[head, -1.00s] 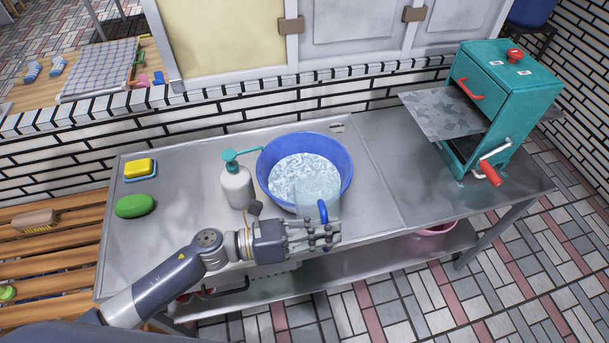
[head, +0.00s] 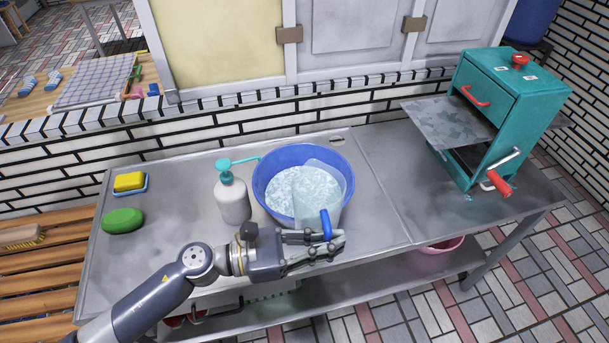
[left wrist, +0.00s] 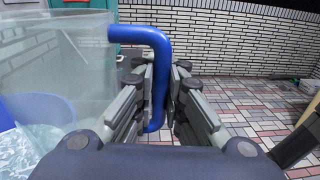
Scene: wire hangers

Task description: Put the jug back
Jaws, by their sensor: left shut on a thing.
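The clear jug (head: 318,192) with a blue handle (head: 326,224) is at the front right of the blue basin (head: 263,203), overlapping its near rim. I cannot tell whether its base touches the water or the basin. My left gripper (head: 338,243) comes from the front left and is shut on the handle. In the left wrist view the handle (left wrist: 155,38) passes between the fingers (left wrist: 163,85), and the clear jug wall (left wrist: 55,65) fills the left side. My right gripper is not in view.
A pump bottle (head: 233,200) stands close left of the basin. A yellow sponge (head: 129,181) and green soap (head: 123,220) lie at the left of the metal table (head: 175,215). A teal machine (head: 510,105) with a red-handled crank stands at the right. The table between basin and machine is clear.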

